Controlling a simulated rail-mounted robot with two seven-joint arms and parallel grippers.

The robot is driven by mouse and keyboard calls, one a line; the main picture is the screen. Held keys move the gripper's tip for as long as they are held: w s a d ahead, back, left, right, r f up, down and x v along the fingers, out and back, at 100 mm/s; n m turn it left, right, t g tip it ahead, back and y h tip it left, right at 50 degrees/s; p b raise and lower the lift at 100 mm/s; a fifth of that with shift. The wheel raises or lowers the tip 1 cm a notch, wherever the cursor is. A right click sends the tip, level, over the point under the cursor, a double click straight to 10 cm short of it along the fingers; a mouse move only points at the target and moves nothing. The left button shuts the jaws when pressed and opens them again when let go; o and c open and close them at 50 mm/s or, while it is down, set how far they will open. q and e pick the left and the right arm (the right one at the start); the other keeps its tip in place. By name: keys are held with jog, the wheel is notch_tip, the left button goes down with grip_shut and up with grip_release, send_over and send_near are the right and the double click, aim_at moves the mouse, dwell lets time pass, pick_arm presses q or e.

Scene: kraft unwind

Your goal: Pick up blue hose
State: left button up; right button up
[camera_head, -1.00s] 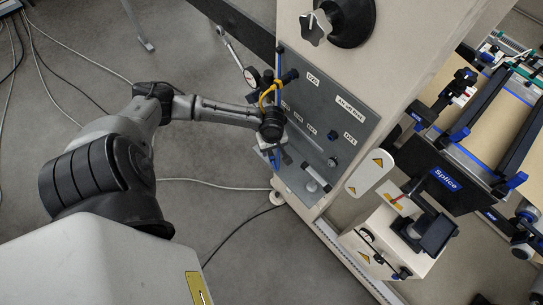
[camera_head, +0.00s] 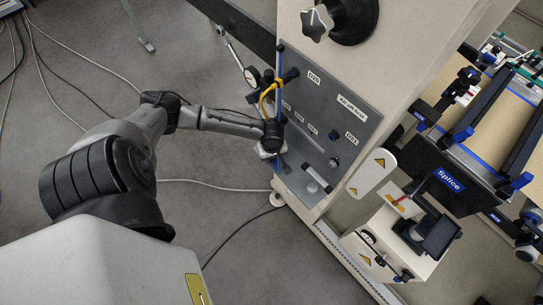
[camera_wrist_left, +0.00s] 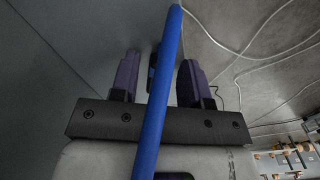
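The blue hose (camera_head: 279,62) hangs nearly upright along the left edge of the grey panel (camera_head: 345,82), beside a yellow hose (camera_head: 267,91). In the left wrist view the blue hose (camera_wrist_left: 155,108) runs from top to bottom, crossing in front of the gripper's dark bar. My left gripper (camera_wrist_left: 159,75) is open, with its two fingers apart on either side of the hose in the picture. How deep the hose lies between them I cannot tell. In the head view my left gripper (camera_head: 268,152) is at the panel's left edge, mostly hidden by its wrist. My right gripper is out of view.
The grey panel carries labels, knobs and a light handle (camera_head: 317,179). A round gauge (camera_head: 251,76) is left of the hoses. A box with a yellow warning triangle (camera_head: 364,258) stands lower right. Cables lie on the floor (camera_head: 240,230), which is otherwise open at left.

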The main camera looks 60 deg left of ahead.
pick_arm(q)
grip_shut()
dwell(0.3)
